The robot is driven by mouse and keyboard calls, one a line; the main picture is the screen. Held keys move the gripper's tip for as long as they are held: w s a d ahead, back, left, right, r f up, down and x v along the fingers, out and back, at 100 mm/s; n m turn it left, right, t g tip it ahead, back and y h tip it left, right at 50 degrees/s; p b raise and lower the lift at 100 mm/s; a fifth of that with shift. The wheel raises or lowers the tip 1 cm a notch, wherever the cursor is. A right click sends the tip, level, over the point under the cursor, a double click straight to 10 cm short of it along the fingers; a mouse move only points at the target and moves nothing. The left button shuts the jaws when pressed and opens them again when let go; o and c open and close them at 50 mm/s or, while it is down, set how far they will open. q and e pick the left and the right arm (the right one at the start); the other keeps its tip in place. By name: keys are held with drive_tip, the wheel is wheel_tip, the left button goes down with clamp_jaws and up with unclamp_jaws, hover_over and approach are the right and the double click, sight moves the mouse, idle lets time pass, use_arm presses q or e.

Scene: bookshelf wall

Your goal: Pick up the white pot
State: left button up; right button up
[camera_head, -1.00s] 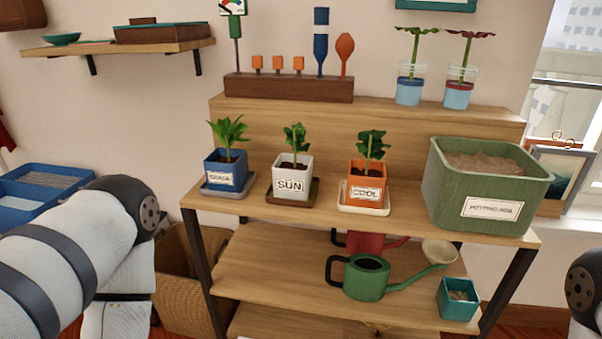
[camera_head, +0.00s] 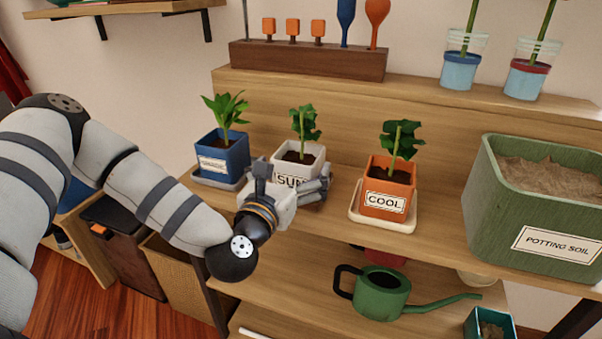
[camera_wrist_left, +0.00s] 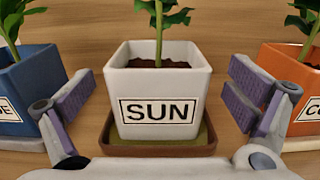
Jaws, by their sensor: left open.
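The white pot (camera_head: 302,158) labelled SUN holds a green plant and stands upright on the shelf between a blue pot and an orange pot. It also shows in the left wrist view (camera_wrist_left: 186,88), centred, on a brown saucer (camera_wrist_left: 120,148). My left gripper (camera_head: 292,180) is in front of the white pot and hides part of its label in the head view. In the left wrist view its fingers (camera_wrist_left: 158,106) are spread wide, one on each side of the pot, with gaps to the pot's walls. My right gripper is not in view.
The blue pot (camera_head: 223,152) and the orange pot (camera_head: 388,187) stand close on either side. A green potting soil bin (camera_head: 490,205) is at the right. A wooden rack (camera_head: 300,60) stands on the step behind. A green watering can (camera_head: 381,292) sits on the shelf below.

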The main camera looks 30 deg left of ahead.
sight(301, 156)
use_arm(q)
drive_tip(key=x, duration=0.4)
drive_tip(key=shift+a+f, duration=0.1)
drive_tip(key=shift+f, duration=0.15)
drive_tip(key=shift+r, duration=0.1)
drive_tip(key=c, duration=1.7)
